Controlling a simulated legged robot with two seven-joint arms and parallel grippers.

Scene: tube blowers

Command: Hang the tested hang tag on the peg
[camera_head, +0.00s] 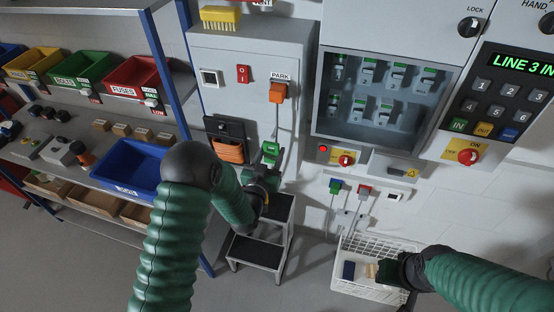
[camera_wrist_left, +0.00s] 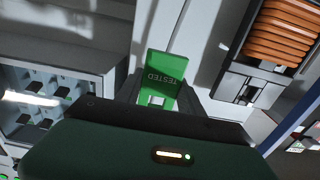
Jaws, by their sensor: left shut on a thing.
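The green tag (camera_head: 271,148) is held upright in front of the grey-white cabinet's lower part. In the left wrist view the tag (camera_wrist_left: 165,75) reads TESTED, upside down, and shows a light opening low on it, close to the gripper. My left gripper (camera_head: 268,163) is shut on the tag; its fingers (camera_wrist_left: 158,95) flank the tag's lower part. I cannot make out a peg for certain in either view. My right gripper (camera_head: 388,272) is over the white crate at lower right; its fingers are dark and their opening is unclear.
An orange plug (camera_head: 278,92) with a cable sits under the PARK label, above the tag. An orange cable coil (camera_head: 229,150) hangs left of the tag. A step stool (camera_head: 258,250) stands below. The white crate (camera_head: 365,290) holds small items. A blue bin (camera_head: 130,163) is on the left shelf.

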